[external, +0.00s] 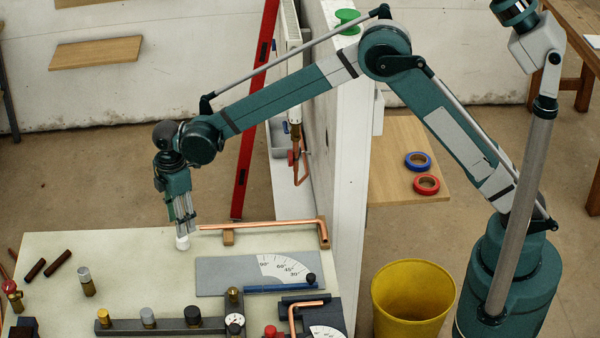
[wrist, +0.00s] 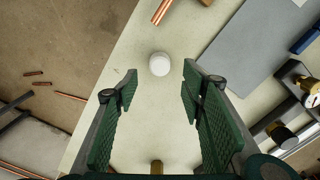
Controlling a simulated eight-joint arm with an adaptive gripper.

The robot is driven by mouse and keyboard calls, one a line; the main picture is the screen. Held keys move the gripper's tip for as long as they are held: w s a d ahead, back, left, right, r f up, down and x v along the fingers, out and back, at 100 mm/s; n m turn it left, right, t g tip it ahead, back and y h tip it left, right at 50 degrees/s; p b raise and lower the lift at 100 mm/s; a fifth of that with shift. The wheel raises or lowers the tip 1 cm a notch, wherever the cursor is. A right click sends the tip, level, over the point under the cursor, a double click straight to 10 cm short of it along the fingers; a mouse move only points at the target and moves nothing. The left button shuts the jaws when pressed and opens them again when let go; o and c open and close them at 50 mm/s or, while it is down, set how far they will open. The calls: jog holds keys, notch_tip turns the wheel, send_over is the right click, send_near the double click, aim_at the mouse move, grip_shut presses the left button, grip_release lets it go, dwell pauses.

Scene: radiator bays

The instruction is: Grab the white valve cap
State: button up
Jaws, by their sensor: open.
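The white valve cap (external: 182,243) stands on the pale bench top (external: 120,260), just below my gripper in the external view. In the wrist view the white cap (wrist: 159,64) lies just beyond the fingertips, roughly centred between them. My gripper (external: 184,228) points down over the cap. In the wrist view my gripper (wrist: 153,88) shows two green ridged fingers spread apart with nothing between them. I cannot tell from these views how high the fingertips are above the cap.
A copper pipe (external: 265,225) on wooden blocks lies behind and right of the cap. A grey angle plate (external: 225,275) lies to the right. A dark manifold bar (external: 170,326) with several caps is in front. A silver-topped brass fitting (external: 87,281) stands left, with bare bench between.

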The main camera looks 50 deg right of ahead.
aim_at(183, 241)
jog(key=shift+f, duration=1.05)
jog(key=shift+f, duration=0.1)
jog(key=shift+f, duration=2.55)
jog(key=shift+c, duration=0.5)
jog(key=c, duration=0.6)
